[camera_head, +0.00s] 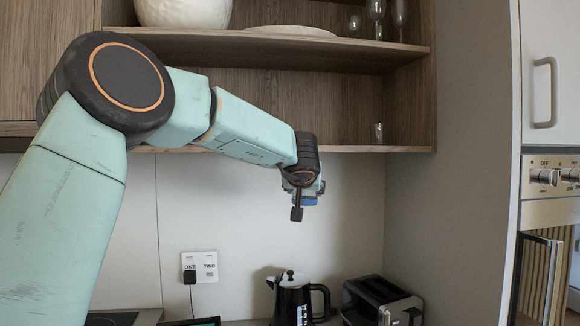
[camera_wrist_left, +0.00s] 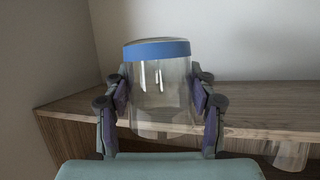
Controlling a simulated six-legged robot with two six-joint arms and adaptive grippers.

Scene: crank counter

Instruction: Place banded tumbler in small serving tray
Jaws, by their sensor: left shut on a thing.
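The banded tumbler (camera_wrist_left: 160,95) is clear glass with a blue band at one end. In the left wrist view it sits between the two fingers of my left gripper (camera_wrist_left: 160,105), which is shut on it. In the head view my left gripper (camera_head: 303,190) is in front of the back wall, below the shelf, and only a bit of the blue band (camera_head: 304,201) shows beside it. The small serving tray cannot be made out for certain; a dark edge (camera_head: 200,322) is cut off at the bottom of the head view. My right gripper is not in view.
The wooden shelf (camera_head: 330,149) holds a small glass (camera_head: 377,132) near its right end. Below stand a black kettle (camera_head: 293,300) and a toaster (camera_head: 382,302). A plug is in the wall socket (camera_head: 200,267).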

